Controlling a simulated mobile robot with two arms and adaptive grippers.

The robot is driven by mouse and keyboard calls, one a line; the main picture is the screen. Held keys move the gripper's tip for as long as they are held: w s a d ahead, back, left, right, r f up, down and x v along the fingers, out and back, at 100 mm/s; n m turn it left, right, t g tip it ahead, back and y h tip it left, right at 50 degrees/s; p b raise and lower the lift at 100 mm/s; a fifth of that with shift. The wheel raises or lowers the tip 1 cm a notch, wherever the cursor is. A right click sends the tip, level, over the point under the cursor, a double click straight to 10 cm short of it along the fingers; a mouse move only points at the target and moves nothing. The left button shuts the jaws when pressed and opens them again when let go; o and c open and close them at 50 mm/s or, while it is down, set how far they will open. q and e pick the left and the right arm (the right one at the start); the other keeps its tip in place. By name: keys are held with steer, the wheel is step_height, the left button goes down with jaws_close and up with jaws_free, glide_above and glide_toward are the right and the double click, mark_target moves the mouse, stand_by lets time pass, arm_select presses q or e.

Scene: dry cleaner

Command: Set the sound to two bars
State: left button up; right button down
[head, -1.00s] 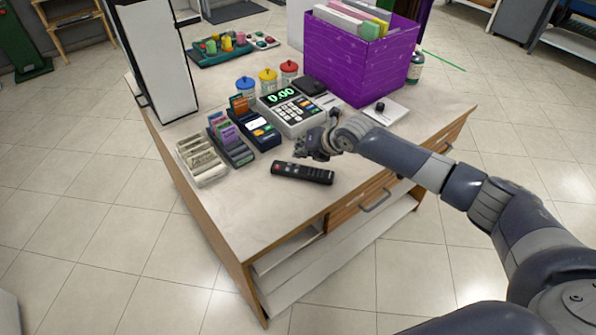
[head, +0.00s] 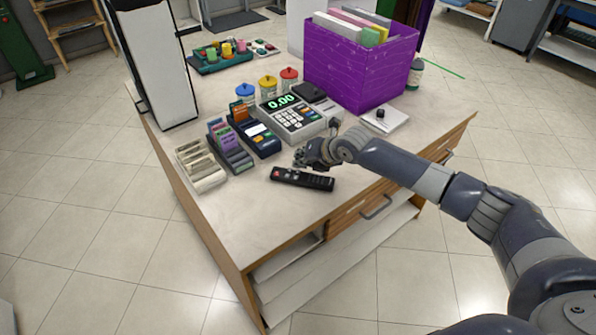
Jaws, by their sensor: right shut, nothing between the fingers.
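A dark remote control (head: 303,180) with a red button at its left end lies flat near the counter's front edge. My right gripper (head: 299,161) is shut and empty. It is just behind the remote, close above its left half; I cannot tell whether it touches it. No sound bars or screen showing a sound level are in view. My left gripper is not in view.
A cash register (head: 291,118) reading 0.00, a card terminal (head: 255,133) and card holders (head: 230,147) stand behind the remote. A purple box (head: 352,72) of folders is at the back right. The counter top (head: 240,210) is clear at front left.

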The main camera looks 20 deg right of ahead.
stand_by(0.6)
steer(key=shift+f+b, duration=0.35)
steer(key=shift+f, duration=0.05)
steer(key=shift+f+b, duration=0.3)
steer(key=shift+f, duration=0.1)
stand_by(0.4)
steer(key=shift+r, duration=0.1)
steer(key=shift+r+p, duration=0.65)
steer(key=shift+r, duration=0.05)
steer(key=shift+r+p, duration=1.9)
steer(key=shift+r, duration=0.6)
